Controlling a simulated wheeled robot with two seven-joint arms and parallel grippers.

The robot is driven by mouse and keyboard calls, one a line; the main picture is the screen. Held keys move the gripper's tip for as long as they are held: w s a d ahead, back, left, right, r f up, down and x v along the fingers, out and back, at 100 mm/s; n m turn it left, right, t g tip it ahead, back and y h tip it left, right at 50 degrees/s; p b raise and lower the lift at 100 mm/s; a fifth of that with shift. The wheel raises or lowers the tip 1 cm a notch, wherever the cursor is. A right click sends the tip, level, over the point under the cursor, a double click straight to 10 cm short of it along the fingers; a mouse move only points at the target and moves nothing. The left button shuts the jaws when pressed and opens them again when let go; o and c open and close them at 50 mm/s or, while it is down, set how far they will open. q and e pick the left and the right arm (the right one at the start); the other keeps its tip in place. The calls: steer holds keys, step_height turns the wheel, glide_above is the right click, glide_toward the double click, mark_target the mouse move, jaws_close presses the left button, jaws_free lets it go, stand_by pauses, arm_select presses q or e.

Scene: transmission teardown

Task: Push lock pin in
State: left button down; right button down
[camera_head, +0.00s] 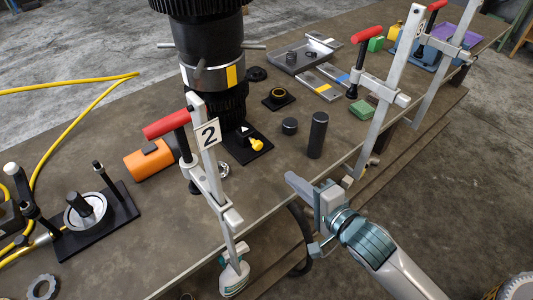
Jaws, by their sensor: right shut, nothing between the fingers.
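A large black ribbed transmission (207,52) stands upright at the back left of the bench, with a metal band and metal rods sticking out at its sides. A small yellow knob (257,145) shows on the black base plate (241,152) at its foot; I cannot tell whether this is the lock pin or how far in it sits. My right gripper (296,183) is shut and empty near the bench's front edge. It is apart from the knob, to its right and nearer the front. My left gripper is not in view.
A red-handled clamp (205,150) tagged "2" stands left of my right gripper; another red-handled clamp (385,85) stands to the right. A black cylinder (318,135) and a short puck (289,126) stand on the bench (275,185). An orange part (148,160) lies left.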

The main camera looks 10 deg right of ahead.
mark_target(258, 147)
steer(key=p+x, duration=0.1)
steer(key=x, duration=0.3)
steer(key=p+x, duration=0.2)
steer(key=x, duration=0.2)
steer(key=r+p+x, duration=0.1)
steer(key=p+x, duration=0.1)
steer(key=x, duration=0.2)
steer(key=shift+w+a, duration=0.2)
steer(key=shift+w, duration=0.3)
steer(key=shift+w+a, duration=0.35)
steer(key=shift+w, duration=0.3)
steer(key=shift+w+a, duration=0.35)
steer(key=shift+w, duration=0.3)
